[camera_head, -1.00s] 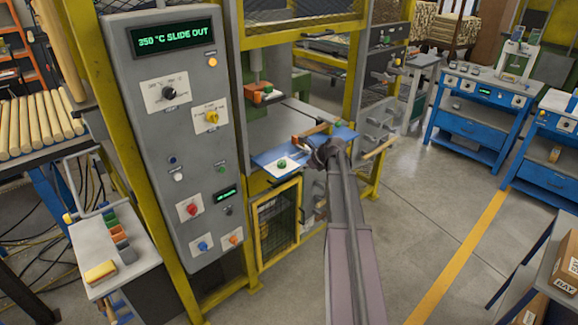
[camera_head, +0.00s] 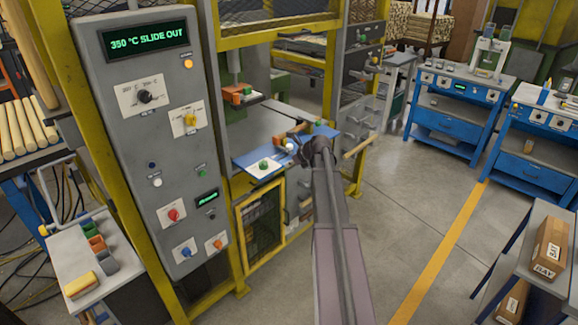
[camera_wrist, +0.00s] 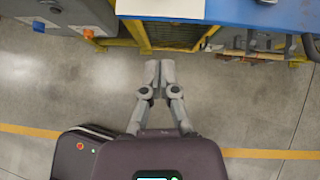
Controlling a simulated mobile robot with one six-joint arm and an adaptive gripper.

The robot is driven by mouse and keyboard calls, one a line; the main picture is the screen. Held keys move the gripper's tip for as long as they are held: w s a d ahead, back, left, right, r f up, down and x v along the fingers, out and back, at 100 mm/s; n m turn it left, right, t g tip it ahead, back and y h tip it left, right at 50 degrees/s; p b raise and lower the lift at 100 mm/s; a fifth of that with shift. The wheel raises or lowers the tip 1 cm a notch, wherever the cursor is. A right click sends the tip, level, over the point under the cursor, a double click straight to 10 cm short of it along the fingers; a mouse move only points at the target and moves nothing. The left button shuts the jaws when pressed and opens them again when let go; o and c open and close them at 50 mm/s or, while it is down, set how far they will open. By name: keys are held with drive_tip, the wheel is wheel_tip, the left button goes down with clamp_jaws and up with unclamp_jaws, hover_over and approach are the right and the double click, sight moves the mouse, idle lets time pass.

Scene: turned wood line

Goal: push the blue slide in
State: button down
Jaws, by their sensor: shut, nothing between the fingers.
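The blue slide (camera_head: 245,159) sticks out of the front of the press, below its opening. A white sheet (camera_head: 256,173) with a green piece (camera_head: 264,165) lies on its left part. My gripper (camera_head: 304,152) is at the slide's front side, right of the sheet; the arm hides part of the slide, and I cannot tell whether they touch. In the wrist view, my gripper (camera_wrist: 158,64) is shut and empty above the floor. The blue slide (camera_wrist: 270,14) and the white sheet (camera_wrist: 160,8) show at the top edge there. The panel display (camera_head: 145,40) reads "350 °C SLIDE OUT".
The grey control panel (camera_head: 150,130) and yellow frame posts stand left of the slide. A wooden bar (camera_head: 358,147) sticks out to the right of my gripper. Blue workbenches (camera_head: 445,118) stand at the back right. The floor (camera_head: 400,210) right of my arm is clear.

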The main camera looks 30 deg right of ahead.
sight(266, 169)
drive_tip(key=b+x, duration=0.1)
drive_tip(key=x, duration=0.2)
drive_tip(key=w+r+b+x, duration=0.1)
drive_tip(key=b+x, duration=0.1)
drive_tip(key=x, duration=0.2)
drive_tip(key=b+x, duration=0.2)
drive_tip(key=x, duration=0.1)
drive_tip(key=shift+w+a, duration=0.25)
drive_tip(key=shift+w, duration=0.15)
drive_tip(key=shift+w+a, duration=0.25)
drive_tip(key=shift+w, duration=0.25)
